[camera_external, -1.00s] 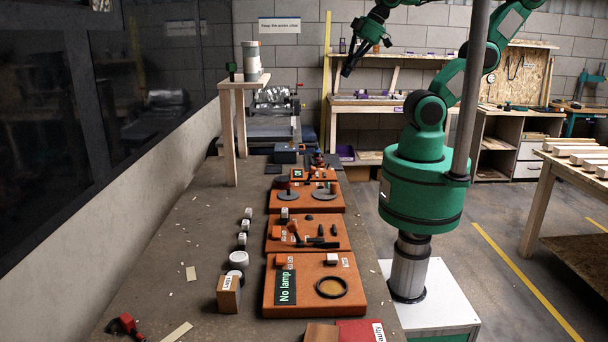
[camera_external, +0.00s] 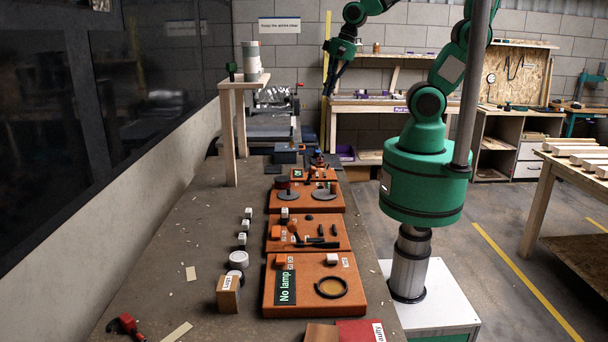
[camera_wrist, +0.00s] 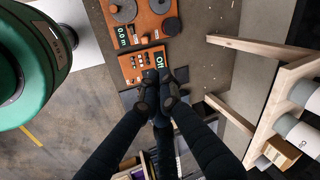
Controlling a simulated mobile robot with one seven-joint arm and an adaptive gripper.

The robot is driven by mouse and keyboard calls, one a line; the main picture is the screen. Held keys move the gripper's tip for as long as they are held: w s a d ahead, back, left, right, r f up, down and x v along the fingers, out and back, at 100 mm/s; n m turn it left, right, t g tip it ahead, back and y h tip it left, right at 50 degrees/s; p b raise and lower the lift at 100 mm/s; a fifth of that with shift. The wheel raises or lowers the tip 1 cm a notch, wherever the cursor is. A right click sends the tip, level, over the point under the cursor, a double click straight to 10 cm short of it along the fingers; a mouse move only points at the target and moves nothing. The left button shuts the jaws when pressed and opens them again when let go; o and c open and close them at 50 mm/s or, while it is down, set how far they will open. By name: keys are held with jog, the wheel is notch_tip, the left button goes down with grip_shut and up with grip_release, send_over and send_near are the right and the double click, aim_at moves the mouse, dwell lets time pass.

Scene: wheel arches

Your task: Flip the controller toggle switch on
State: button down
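In the external view the controller (camera_external: 314,175) is the small orange box at the far end of the row of panels. Several small dark parts lie on its face; I cannot tell which is the toggle switch. My gripper (camera_wrist: 160,76) has its two dark fingertips together, seemingly empty, and overlaps the panel's lower edge in the wrist view. In the external view my gripper (camera_external: 327,93) hangs pointing down, high above and beyond the bench.
An orange panel with grey discs (camera_external: 307,198) stands before the controller, then more orange panels along the bench. A wooden stand (camera_external: 240,84) holding a grey cylinder rises at left.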

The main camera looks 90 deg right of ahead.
jog(key=d+f+m+g+p, duration=0.2)
jog(key=d+f+m+p, duration=0.2)
jog(key=d+f+m, duration=0.75)
jog(key=s+d+f+m+p, duration=0.1)
jog(key=s+f+m, duration=0.3)
jog(key=f+m, duration=0.3)
jog(key=s+d+f+m+g+y+p, duration=0.1)
jog(key=s+f+m, duration=0.4)
jog(key=m, duration=0.6)
jog(key=shift+s+d+f+y+p, duration=0.15)
jog(key=shift+d+f+y+p, duration=0.15)
jog(key=shift+d+f+p, duration=0.5)
jog(key=shift+f+m, duration=0.25)
